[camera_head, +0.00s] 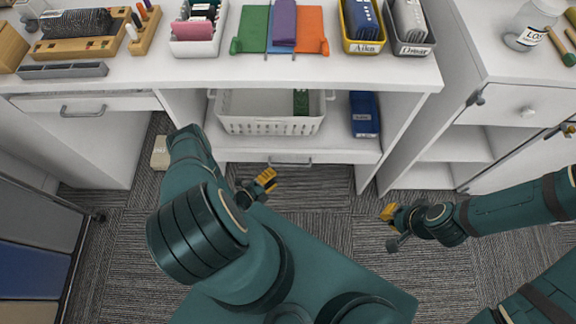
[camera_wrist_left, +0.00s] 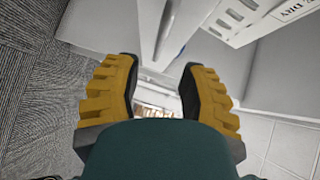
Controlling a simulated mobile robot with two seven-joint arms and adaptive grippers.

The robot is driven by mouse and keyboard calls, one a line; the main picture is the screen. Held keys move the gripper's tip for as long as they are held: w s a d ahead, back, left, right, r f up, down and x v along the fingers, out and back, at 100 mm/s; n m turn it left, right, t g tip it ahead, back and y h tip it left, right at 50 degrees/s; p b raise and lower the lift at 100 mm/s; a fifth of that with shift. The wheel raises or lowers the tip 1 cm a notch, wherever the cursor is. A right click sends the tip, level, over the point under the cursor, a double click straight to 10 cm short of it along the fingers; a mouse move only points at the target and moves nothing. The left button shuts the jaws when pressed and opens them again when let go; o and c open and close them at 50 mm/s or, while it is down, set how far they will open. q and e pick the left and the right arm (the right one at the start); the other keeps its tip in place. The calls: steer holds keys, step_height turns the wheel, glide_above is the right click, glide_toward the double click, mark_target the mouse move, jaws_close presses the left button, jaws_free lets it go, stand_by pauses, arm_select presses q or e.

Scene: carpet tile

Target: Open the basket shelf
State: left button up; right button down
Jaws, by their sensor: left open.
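The basket shelf (camera_head: 345,150) is a white shelf under the desk, with a grey bar handle (camera_head: 290,163) on its front edge. A white slotted basket (camera_head: 270,125) sits on it. My left gripper (camera_head: 266,179) is just in front of the shelf, near the handle and a little to its left. In the left wrist view my left gripper (camera_wrist_left: 158,82) is open, with yellow-and-black fingers apart and nothing between them. The shelf front and a grey bar (camera_wrist_left: 165,30) show beyond the fingertips. My right gripper (camera_head: 389,213) is over the carpet to the right; its finger opening is too small to judge.
A blue bin (camera_head: 364,115) stands right of the basket on the shelf. The white desk (camera_head: 200,68) above carries trays and folders. A drawer unit (camera_head: 80,145) is on the left, a cabinet (camera_head: 500,112) on the right. Carpet is clear before the shelf.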

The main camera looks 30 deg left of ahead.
mark_target(288, 166)
arm_select(q)
steer(key=b+x, duration=0.1)
steer(key=x, duration=0.7)
jaws_close()
